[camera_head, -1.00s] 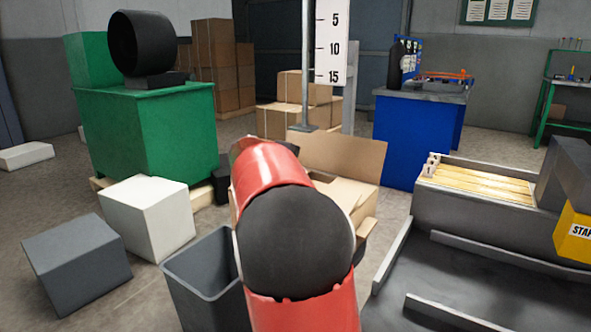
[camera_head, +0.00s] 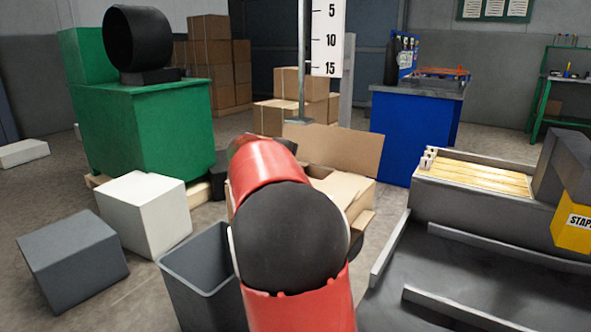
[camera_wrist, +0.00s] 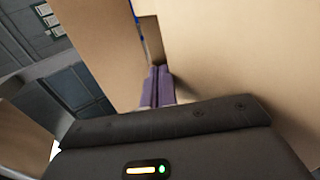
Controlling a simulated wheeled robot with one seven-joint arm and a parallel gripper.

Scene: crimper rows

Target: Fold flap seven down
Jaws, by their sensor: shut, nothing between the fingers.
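An open cardboard box (camera_head: 350,192) stands on the floor behind my arm, with a tall flap (camera_head: 345,150) standing up at its back. My arm hides much of the box, and no number shows on any flap. In the wrist view, my gripper (camera_wrist: 158,72) shows as two purple fingers shut together with nothing between them. A cardboard panel (camera_wrist: 92,45) is to the left of the fingers and a larger one (camera_wrist: 235,60) is to the right. The fingers are close to the panels; I cannot tell whether they touch. The head view hides my gripper behind the arm.
A grey bin (camera_head: 203,275) stands left of my arm, with a white block (camera_head: 145,215) and a grey block (camera_head: 72,258) beyond. A grey bench with rails (camera_head: 480,315) and a yellow stapler (camera_head: 573,226) is on the right. A green cabinet (camera_head: 145,130) stands behind.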

